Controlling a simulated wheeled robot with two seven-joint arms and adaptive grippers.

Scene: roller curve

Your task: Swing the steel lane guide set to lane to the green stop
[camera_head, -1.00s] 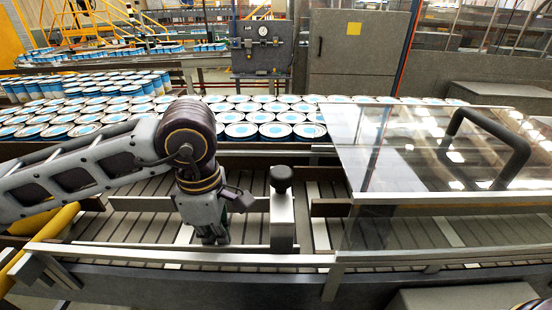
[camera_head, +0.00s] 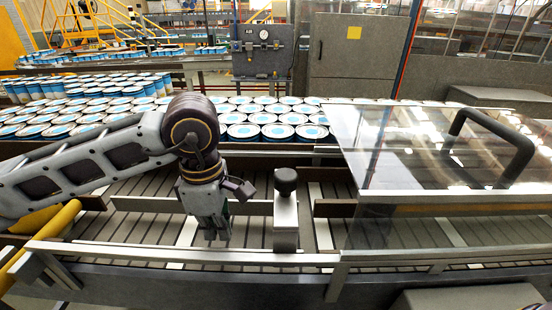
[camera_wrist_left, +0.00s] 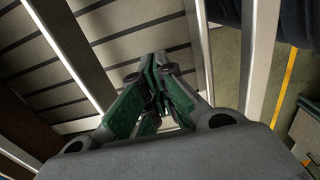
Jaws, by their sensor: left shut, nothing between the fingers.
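A steel guide bar (camera_head: 152,204) runs across the slatted conveyor, left and right of my left gripper. A steel block (camera_head: 285,222) with a black knob (camera_head: 286,181) stands to the right of the gripper; I cannot tell how it joins the bar. My left gripper (camera_head: 217,238) points down over the slats, in front of the bar and apart from the block. In the left wrist view its green-padded fingers (camera_wrist_left: 155,75) are together and empty, with steel rails on both sides. No green stop can be made out. My right gripper is not in view.
A clear cover with a black handle (camera_head: 493,135) sits over the conveyor's right part. A front steel rail (camera_head: 180,254) edges the conveyor. Blue-and-white cans (camera_head: 243,132) fill the line behind. Yellow rollers (camera_head: 50,228) lie at the left.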

